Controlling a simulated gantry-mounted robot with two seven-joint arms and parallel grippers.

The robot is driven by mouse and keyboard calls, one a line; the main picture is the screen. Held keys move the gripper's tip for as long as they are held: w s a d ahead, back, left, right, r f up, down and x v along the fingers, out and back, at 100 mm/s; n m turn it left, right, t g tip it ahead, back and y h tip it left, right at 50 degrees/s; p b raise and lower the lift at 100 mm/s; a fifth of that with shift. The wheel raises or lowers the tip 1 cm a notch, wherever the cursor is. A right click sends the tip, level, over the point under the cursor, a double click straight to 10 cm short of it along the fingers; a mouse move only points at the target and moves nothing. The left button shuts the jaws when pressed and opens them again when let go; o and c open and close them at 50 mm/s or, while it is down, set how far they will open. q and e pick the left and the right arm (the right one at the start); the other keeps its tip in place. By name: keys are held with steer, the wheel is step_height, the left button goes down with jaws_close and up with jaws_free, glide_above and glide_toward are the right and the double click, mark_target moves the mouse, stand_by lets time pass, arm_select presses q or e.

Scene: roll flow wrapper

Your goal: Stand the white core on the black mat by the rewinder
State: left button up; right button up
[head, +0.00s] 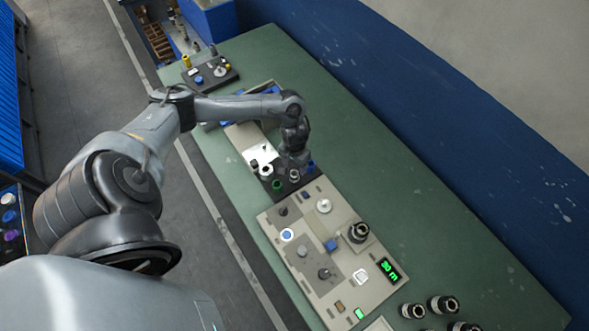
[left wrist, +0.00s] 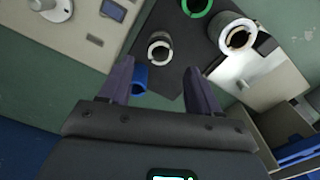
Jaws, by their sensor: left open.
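A black mat (head: 287,187) lies beside the grey control panel; it also shows in the left wrist view (left wrist: 178,78). A white core (left wrist: 237,33) stands at the mat's edge by a pale plate; it also shows in the head view (head: 266,170). A smaller whitish core (left wrist: 160,48) stands on the mat, also in the head view (head: 294,175). My left gripper (left wrist: 160,68) is open and empty, fingers pointing toward the smaller core. A blue core (left wrist: 140,78) is partly hidden by its left finger. A green core (left wrist: 196,6) is at the mat's far side. My right gripper is not in view.
The control panel (head: 297,262) with knobs and a green display lies in front of the mat. Several black-and-white rolls (head: 443,304) stand at lower right. A dark tray (head: 211,74) with small parts is at the back. The green table is clear on the right.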

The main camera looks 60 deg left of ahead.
mark_target(295, 175)
arm_select(q)
steer(key=w+d+r+m+t+h, duration=0.1)
steer(key=d+r+m+t, duration=0.25)
steer(key=d, duration=0.95)
steer(key=d+r+m+t+h, duration=0.15)
steer(key=d+m, duration=0.25)
steer(key=d, duration=0.8)
steer(key=s+a+r+y, duration=0.1)
steer(key=s+r, duration=0.2)
steer(key=s, duration=0.3)
steer(key=s+a+r+g+y, duration=0.1)
steer(key=s+a+r, duration=0.1)
steer(key=s+r, duration=0.2)
steer(key=shift+s+a, duration=0.15)
steer(key=shift+s, duration=0.7)
